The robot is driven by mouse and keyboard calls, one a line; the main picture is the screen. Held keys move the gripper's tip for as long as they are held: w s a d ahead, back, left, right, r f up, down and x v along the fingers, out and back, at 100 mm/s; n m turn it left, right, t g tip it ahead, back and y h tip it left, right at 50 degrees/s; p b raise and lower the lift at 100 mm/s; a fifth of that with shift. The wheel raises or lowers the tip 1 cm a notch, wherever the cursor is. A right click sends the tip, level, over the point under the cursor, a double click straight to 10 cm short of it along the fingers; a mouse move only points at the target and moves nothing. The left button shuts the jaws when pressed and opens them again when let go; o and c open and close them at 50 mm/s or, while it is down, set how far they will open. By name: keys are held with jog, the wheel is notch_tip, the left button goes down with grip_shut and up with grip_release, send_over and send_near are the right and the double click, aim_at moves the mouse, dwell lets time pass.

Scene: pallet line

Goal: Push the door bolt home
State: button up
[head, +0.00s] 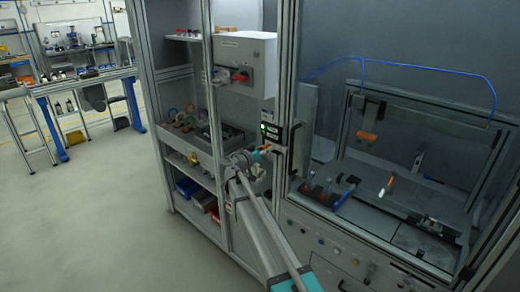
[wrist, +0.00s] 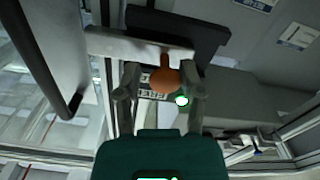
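The bolt's orange knob (wrist: 165,80) sits on a short stem beside a pale metal bar (wrist: 140,45) and a black block (wrist: 195,32) in the wrist view. The knob also shows in the head view (head: 265,149), just below a dark panel with a green light (head: 264,128) on the door post. My gripper (wrist: 160,85) is open, with one finger on each side of the knob and a gap showing on both sides. Whether a finger touches the knob I cannot tell. In the head view my gripper (head: 250,156) hides part of the bolt area.
A dark upright door handle (head: 293,145) stands just right of the bolt. A grey box with a red switch (head: 241,76) is above left. Shelves with trays and bins (head: 200,190) are at left. Open floor (head: 90,220) lies further left.

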jog(key=shift+o, duration=0.9)
jog(key=shift+a, duration=0.1)
jog(key=v, duration=1.2)
